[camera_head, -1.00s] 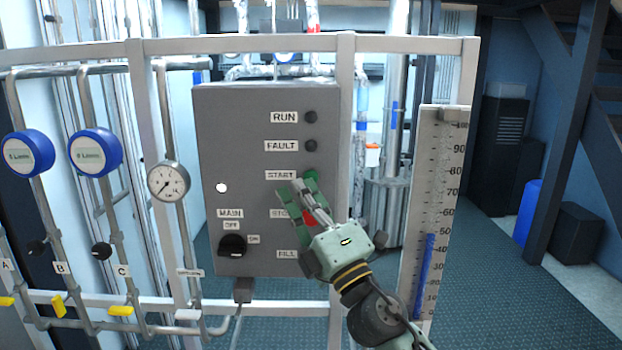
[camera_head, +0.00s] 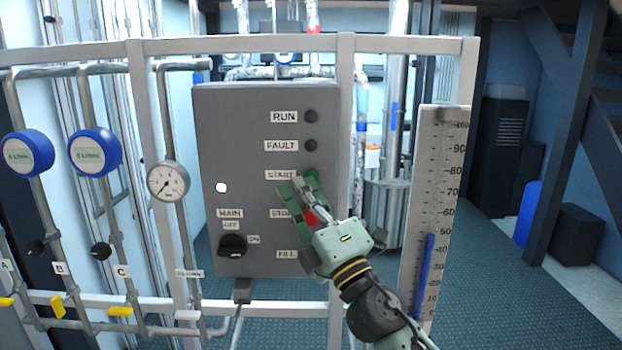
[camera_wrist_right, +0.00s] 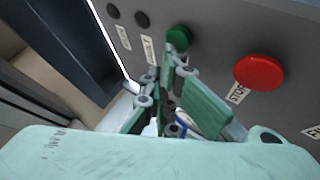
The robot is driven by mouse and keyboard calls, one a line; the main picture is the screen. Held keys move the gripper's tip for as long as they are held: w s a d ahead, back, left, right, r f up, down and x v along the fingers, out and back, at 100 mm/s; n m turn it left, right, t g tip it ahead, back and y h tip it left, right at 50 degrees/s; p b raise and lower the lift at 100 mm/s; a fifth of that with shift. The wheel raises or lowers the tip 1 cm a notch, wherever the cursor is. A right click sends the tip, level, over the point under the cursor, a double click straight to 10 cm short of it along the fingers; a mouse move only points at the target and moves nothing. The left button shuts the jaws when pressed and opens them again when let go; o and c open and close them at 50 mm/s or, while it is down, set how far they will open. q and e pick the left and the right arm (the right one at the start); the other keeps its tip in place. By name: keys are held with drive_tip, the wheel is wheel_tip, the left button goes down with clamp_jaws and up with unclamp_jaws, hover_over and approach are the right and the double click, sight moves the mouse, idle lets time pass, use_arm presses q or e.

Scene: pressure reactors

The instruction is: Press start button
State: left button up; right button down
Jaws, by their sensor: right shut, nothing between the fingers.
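The grey control box (camera_head: 240,130) faces me in the head view, with RUN, FAULT, START, STOP and FILL labels. The green start button (camera_wrist_right: 180,38) shows in the right wrist view, just beyond my fingertips; in the head view my gripper covers it. My right gripper (camera_head: 298,182) is shut and empty, its fingertips at the START row. I cannot tell whether they touch the button. The red stop button (camera_wrist_right: 259,72) is right of the fingers in the wrist view and partly hidden in the head view. My left gripper is not in view.
The black main switch (camera_head: 232,246) is at the box's lower left. Dark RUN (camera_head: 310,116) and FAULT (camera_head: 310,145) lamps are above the start button. A white frame surrounds the box. A level scale (camera_head: 436,200) stands to the right, gauges and valves to the left.

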drive_tip(key=shift+w, duration=0.45)
idle(0.4)
idle(0.3)
drive_tip(key=shift+s, duration=0.9)
drive_tip(key=shift+p, duration=0.3)
drive_tip(key=s+p, duration=0.2)
drive_tip(key=s, duration=0.3)
